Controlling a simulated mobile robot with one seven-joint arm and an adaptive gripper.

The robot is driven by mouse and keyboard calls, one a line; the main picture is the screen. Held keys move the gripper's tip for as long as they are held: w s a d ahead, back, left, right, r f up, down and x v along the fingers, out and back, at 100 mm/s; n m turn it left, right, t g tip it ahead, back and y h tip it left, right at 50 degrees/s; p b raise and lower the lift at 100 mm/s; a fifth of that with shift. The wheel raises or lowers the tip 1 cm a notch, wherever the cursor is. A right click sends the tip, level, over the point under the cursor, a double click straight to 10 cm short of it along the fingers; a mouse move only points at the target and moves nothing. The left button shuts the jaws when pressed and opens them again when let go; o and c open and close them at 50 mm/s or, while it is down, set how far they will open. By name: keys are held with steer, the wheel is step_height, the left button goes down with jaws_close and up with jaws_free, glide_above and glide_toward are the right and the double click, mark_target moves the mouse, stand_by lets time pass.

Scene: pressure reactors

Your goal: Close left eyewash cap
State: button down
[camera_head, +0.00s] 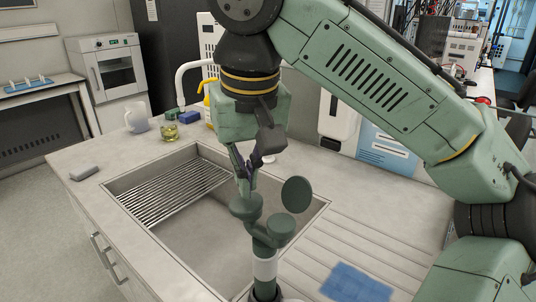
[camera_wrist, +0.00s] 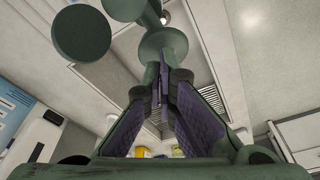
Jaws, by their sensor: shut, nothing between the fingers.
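The green eyewash (camera_head: 264,240) stands upright at the sink's front edge, with two heads. Its left head (camera_head: 246,207) has a flat round top that looks covered, though my fingers partly hide it. It also shows in the wrist view (camera_wrist: 165,44). The right head (camera_head: 281,224) has a round cap (camera_head: 297,194) standing raised behind it; this cap is the large disc in the wrist view (camera_wrist: 82,34). My gripper (camera_head: 245,186) points down, shut and empty, with its fingertips right at the left head. In the wrist view the purple-padded fingers (camera_wrist: 164,82) meet. Whether they touch the head I cannot tell.
A blue cloth (camera_head: 357,283) lies on the ribbed drainboard at right.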

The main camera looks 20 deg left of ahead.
steer(key=shift+r, duration=2.7)
